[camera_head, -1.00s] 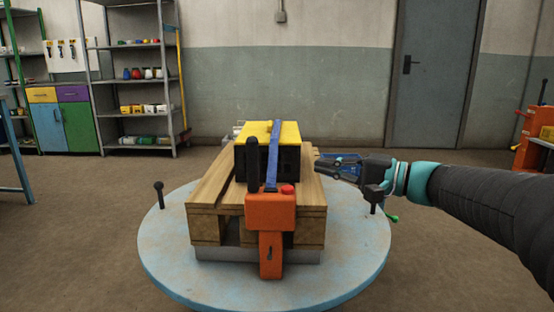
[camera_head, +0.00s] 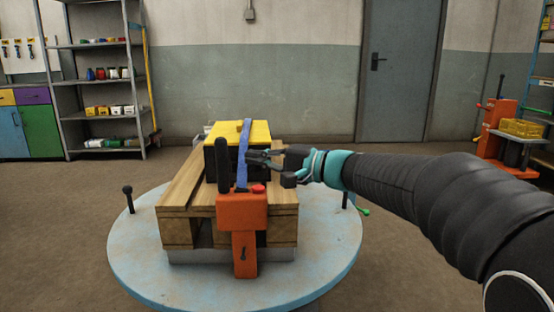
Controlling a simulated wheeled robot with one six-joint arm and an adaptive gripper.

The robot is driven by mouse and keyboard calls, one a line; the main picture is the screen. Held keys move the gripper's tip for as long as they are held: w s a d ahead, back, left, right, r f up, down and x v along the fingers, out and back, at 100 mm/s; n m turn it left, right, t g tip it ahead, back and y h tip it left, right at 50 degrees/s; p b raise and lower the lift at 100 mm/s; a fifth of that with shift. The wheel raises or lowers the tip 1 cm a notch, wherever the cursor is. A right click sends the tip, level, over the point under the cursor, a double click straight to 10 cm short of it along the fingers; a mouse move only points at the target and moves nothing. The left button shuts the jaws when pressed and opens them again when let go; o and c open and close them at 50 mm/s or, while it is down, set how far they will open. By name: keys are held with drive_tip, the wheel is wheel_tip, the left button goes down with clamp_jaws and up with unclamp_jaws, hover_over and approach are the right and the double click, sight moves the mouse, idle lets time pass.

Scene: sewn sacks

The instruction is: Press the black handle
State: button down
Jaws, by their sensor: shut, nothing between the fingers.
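The black handle (camera_head: 222,163) stands upright on the left of an orange device (camera_head: 242,212), which also has a red button (camera_head: 258,189) on its right. The orange device is at the front of a wooden pallet (camera_head: 184,195). My gripper (camera_head: 250,159) is shut and empty. It points left, above the red button and to the right of the black handle, with a gap between them in the picture. It overlaps the blue strap and the front of the black and yellow box in view.
A blue strap (camera_head: 243,135) runs over the yellow-topped black box (camera_head: 221,133) on the pallet. All stand on a round pale blue table (camera_head: 141,231) with a black knobbed post (camera_head: 128,196) at left. Shelves (camera_head: 107,90) stand behind at left. An orange cart (camera_head: 497,125) is at right.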

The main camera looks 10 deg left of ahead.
sight(226, 153)
drive_tip(key=shift+x, duration=2.5)
drive_tip(key=shift+a+p, duration=0.1)
drive_tip(key=shift+p, duration=0.2)
